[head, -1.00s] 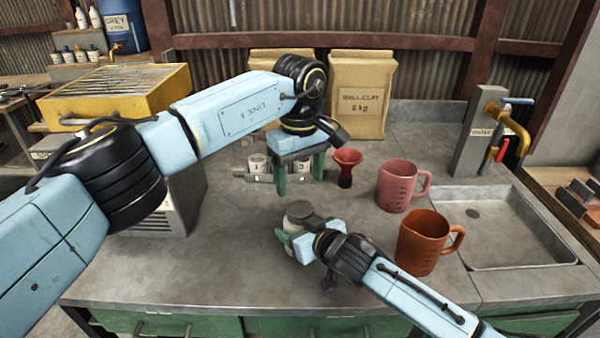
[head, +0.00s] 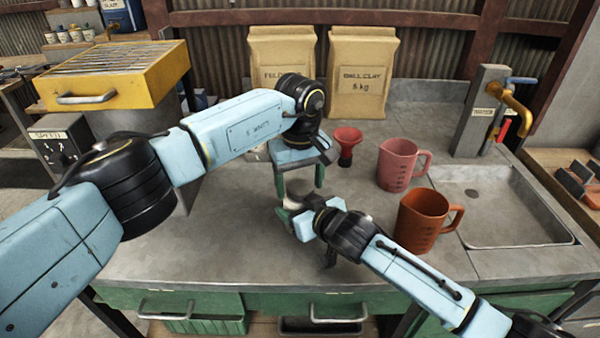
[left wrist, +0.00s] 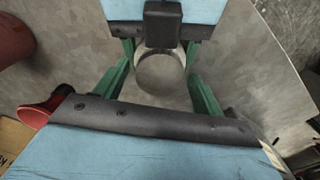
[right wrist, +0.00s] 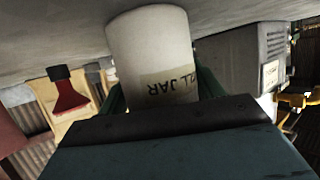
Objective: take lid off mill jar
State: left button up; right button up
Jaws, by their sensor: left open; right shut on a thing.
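The mill jar (right wrist: 152,45) is a pale cylinder with dark lettering, upside down in the right wrist view. My right gripper (head: 296,222) is shut around its side, low over the counter. The jar's round grey top, the lid (left wrist: 161,75), shows in the left wrist view; in the head view the lid (head: 295,201) is partly hidden by the grippers. My left gripper (head: 299,184) is open above and slightly behind the jar, green fingers pointing down. In the left wrist view its fingers stand either side of the lid, apart from it. Whether the jar's base touches the counter is unclear.
A red funnel-like cup (head: 347,146), a pink jug (head: 398,165) and an orange jug (head: 421,222) stand right of the grippers. A sink (head: 510,205) lies beyond. Two clay bags (head: 362,75) stand at the back. The front left counter (head: 215,245) is clear.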

pick_arm(q)
jog(key=c, duration=1)
jog(key=n, duration=1)
jog(key=o, duration=1.1)
jog(key=shift+r, duration=0.1)
